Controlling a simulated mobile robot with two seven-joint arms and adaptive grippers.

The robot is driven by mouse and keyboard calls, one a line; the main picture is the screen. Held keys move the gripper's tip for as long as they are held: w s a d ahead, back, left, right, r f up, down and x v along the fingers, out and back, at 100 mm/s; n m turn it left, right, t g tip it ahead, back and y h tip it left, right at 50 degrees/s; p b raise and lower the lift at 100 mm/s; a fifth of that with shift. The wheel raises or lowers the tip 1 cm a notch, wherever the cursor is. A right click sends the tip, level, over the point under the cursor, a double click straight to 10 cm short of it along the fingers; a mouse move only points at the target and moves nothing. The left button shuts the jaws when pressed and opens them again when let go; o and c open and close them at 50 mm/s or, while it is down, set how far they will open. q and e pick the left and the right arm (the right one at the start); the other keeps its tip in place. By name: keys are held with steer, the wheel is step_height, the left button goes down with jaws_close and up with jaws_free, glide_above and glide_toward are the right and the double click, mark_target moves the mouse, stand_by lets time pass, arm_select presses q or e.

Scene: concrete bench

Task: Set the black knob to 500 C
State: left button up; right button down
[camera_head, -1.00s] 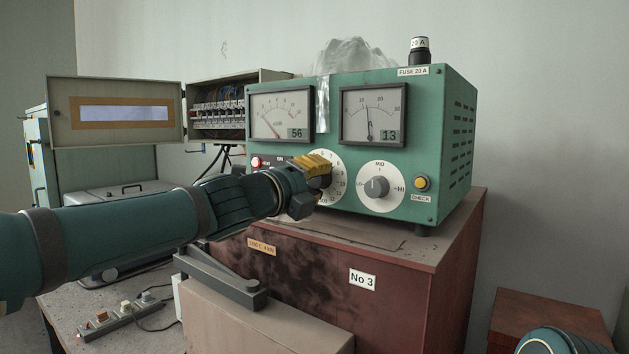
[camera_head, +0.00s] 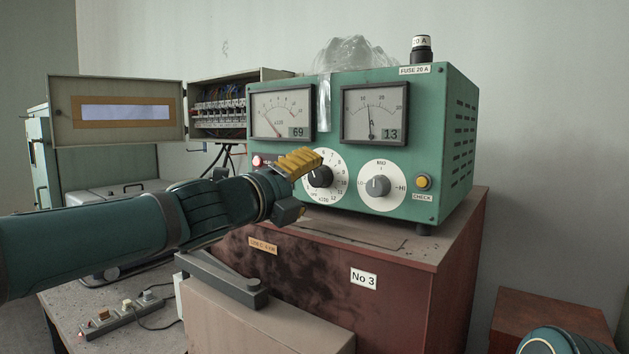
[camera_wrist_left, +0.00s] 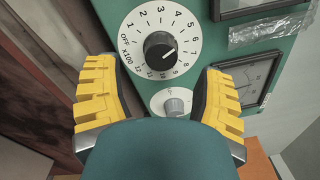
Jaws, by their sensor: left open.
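The black knob (camera_head: 319,175) sits in a white numbered dial on the green control box (camera_head: 440,150). The dial is marked OFF, 1 to 12 and x100. In the left wrist view, the white line on the knob (camera_wrist_left: 160,50) points right and slightly up, close to the 6. My left gripper (camera_head: 300,187) is open just in front of and left of the knob, apart from it. In the left wrist view its yellow-backed fingers (camera_wrist_left: 158,80) stand wide apart below the knob, with nothing between them. My right gripper is not in view.
A grey knob (camera_head: 378,186) on a smaller dial is right of the black knob. A red lamp (camera_head: 258,161) is lit. An open fuse cabinet (camera_head: 115,110) stands left, a grey lever (camera_head: 225,280) below.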

arm_select(q)
steer(key=v, duration=0.8)
steer(key=shift+s, duration=0.15)
